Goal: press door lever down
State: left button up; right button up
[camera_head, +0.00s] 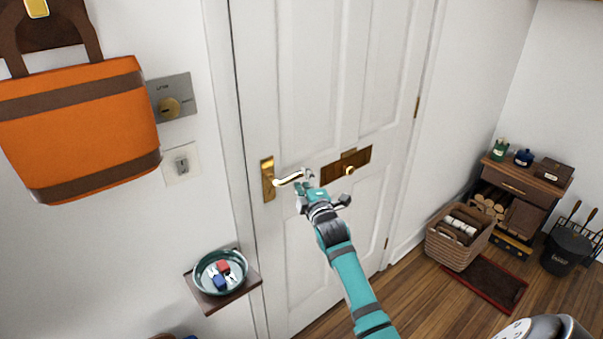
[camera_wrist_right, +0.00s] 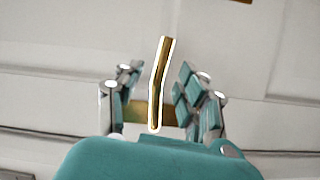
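The brass door lever (camera_head: 286,180) sits on a brass plate (camera_head: 268,184) near the left edge of the white door (camera_head: 295,80). It sticks out to the right, close to level, with its free end at my right gripper (camera_head: 304,181). In the right wrist view the lever (camera_wrist_right: 158,85) lies between the two spread finger groups of the right gripper (camera_wrist_right: 157,78), with gaps visible on both sides. The right gripper is open around the lever's end. I cannot tell whether the palm touches it. My left gripper is not in view.
A brass letter slot (camera_head: 346,165) is right of the lever. An orange bag (camera_head: 80,125) hangs at left, and a small shelf holds a bowl (camera_head: 220,272). A basket (camera_head: 459,237) and a small cabinet (camera_head: 526,187) stand at right. Wooden floor (camera_head: 415,300) shows before the door.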

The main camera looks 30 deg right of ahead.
aim_at(302, 175)
jog(key=shift+x, duration=1.55)
grip_shut()
